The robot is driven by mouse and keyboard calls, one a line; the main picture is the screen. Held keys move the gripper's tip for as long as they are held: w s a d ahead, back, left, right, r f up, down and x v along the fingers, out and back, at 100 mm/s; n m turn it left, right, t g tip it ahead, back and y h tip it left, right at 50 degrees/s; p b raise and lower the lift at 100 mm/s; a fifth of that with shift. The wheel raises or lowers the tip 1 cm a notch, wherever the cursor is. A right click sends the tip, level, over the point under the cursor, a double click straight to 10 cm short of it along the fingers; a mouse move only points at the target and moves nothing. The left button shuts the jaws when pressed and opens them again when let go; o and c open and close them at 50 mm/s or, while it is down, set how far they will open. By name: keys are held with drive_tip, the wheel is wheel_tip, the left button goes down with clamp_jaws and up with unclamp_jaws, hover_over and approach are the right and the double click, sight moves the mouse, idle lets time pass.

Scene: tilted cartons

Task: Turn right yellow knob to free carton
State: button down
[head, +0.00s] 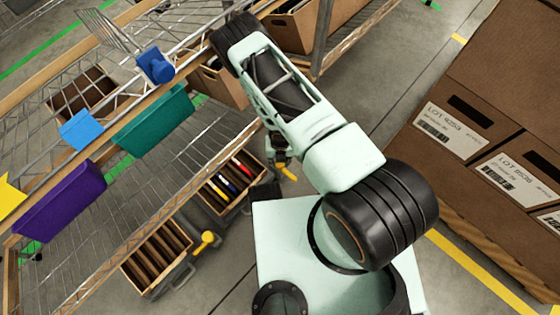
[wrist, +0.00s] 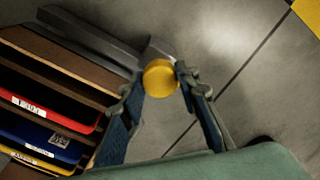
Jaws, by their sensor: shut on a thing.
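The right yellow knob (head: 288,172) is in the head view below my gripper (head: 279,157). In the wrist view the round knob (wrist: 160,78) sits between the two fingertips of my gripper (wrist: 159,80), which is shut on it. A dark grey bar (wrist: 95,40) runs from near the knob along the carton's end. The tilted carton (wrist: 70,57) beside it holds red, blue and yellow folders. In the head view this carton (head: 262,173) is partly behind my arm. The knob's stem is hidden.
A second yellow knob (head: 207,238) stands by the left carton (head: 128,266), which holds brown dividers. A wire shelf (head: 95,200) with purple (head: 60,200) and teal (head: 152,121) bins is at left. Large labelled boxes (head: 480,160) stand at right. Grey floor lies between.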

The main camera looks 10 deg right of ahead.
drive_tip(key=c, duration=1.5)
unclamp_jaws()
drive_tip(key=shift+o, duration=0.2)
drive_tip(key=shift+m, duration=0.3)
